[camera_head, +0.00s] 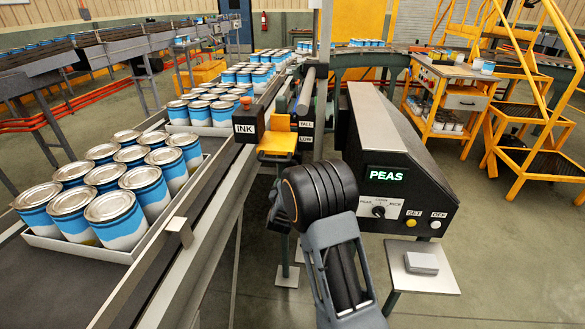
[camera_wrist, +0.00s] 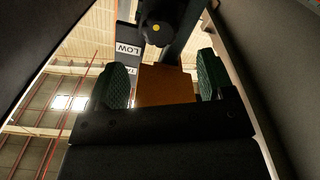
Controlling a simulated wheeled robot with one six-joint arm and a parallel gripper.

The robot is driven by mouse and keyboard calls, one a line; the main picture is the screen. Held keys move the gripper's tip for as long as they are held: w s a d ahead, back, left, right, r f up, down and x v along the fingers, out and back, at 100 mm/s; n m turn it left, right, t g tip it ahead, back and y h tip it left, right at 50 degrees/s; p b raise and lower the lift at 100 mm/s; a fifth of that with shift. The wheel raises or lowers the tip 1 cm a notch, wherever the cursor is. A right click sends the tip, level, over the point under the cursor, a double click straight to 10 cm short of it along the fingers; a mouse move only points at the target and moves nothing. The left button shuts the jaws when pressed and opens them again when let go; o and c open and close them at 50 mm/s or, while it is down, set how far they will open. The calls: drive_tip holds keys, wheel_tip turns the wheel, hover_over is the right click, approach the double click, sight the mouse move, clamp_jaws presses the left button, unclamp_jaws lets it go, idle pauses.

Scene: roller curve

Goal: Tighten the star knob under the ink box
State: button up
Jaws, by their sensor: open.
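The black ink box (camera_head: 245,128), with a white INK label, is on the post beside the conveyor in the head view. An orange bracket (camera_head: 278,141) sits at its right, by the TALL and LOW labels. In the wrist view, looking upward, a dark round knob (camera_wrist: 155,33) with a yellow centre shows at the top; it looks like the star knob. My gripper (camera_wrist: 162,78) is open, its two green-padded fingers apart below the knob in the picture. An orange-brown surface (camera_wrist: 165,86) shows between the fingers; I cannot tell its distance. The head view hides the knob and fingertips.
A black control box (camera_head: 385,160) reading PEAS stands close to the right of my arm. The conveyor at left carries trays of blue and white cans (camera_head: 113,208). A post with a LOW label (camera_wrist: 128,48) rises near the knob.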

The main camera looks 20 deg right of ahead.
sight(293, 165)
drive_tip(key=x, duration=0.8)
drive_tip(key=shift+w+d+p, duration=0.1)
drive_tip(key=shift+w+p, duration=0.15)
drive_tip(key=shift+p, duration=0.05)
drive_tip(key=shift+c, duration=0.2)
drive_tip(key=c, duration=0.9)
drive_tip(key=shift+f+b, duration=0.1)
drive_tip(key=shift+b, duration=0.35)
